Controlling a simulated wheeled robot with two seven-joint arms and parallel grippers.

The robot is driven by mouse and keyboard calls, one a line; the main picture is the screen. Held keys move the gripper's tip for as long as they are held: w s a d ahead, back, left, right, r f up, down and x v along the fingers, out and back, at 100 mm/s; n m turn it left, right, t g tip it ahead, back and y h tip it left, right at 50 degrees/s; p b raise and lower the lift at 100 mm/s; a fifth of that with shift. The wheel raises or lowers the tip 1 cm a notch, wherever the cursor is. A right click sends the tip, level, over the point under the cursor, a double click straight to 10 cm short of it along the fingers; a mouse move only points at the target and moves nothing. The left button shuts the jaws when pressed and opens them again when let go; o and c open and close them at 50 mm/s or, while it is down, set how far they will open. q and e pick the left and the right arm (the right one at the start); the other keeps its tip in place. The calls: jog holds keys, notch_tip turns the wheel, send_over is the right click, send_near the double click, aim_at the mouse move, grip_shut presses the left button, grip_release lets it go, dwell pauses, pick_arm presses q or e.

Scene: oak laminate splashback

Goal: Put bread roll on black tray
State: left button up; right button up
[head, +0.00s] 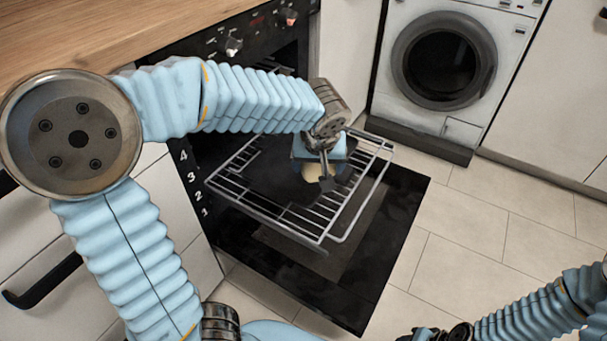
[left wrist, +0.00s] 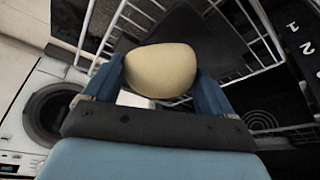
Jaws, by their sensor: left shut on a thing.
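The bread roll (left wrist: 160,68) is pale and rounded, held between the two blue fingers of my left gripper (left wrist: 158,80). In the head view my left gripper (head: 325,177) hangs over the pulled-out oven rack, and only a pale part of the roll (head: 309,173) shows beneath it. The black tray (head: 268,172) is a dark flat sheet on the rack, partly hidden by my left arm and gripper. It also shows behind the roll in the left wrist view (left wrist: 216,45). I cannot tell whether the roll touches the tray.
The wire rack (head: 276,228) sticks out above the open black oven door (head: 372,245). The wooden worktop (head: 120,30) is at upper left, with the knobbed oven panel (head: 225,42) beside it. A washing machine (head: 445,65) stands behind. Tiled floor (head: 480,235) at the right is clear.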

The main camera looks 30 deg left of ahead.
pick_arm(q)
jog(key=s+a+r+n+y+b, duration=0.1)
jog(key=s+a+r+n+b, duration=0.1)
jog(key=s+a+n+b, duration=0.15)
jog(key=b, duration=0.2)
send_near(280, 168)
jog(key=shift+w+a+f+g+b, duration=0.35)
jog(key=shift+w+f+b, duration=0.3)
jog(key=shift+w, duration=0.15)
jog(key=shift+w+a+f, duration=0.1)
jog(key=shift+f, duration=0.1)
jog(key=shift+s+d+b+x, duration=0.15)
jog(key=shift+b+x, duration=0.2)
jog(key=shift+x, duration=0.55)
jog(key=shift+s+d+b+x, duration=0.1)
jog(key=shift+b+x, duration=0.25)
jog(key=shift+x, duration=0.55)
pick_arm(e)
notch_tip(280, 168, down, 10)
jog(key=shift+w+d+f, duration=0.15)
jog(key=shift+d, duration=0.15)
pick_arm(q)
jog(key=shift+f, duration=0.15)
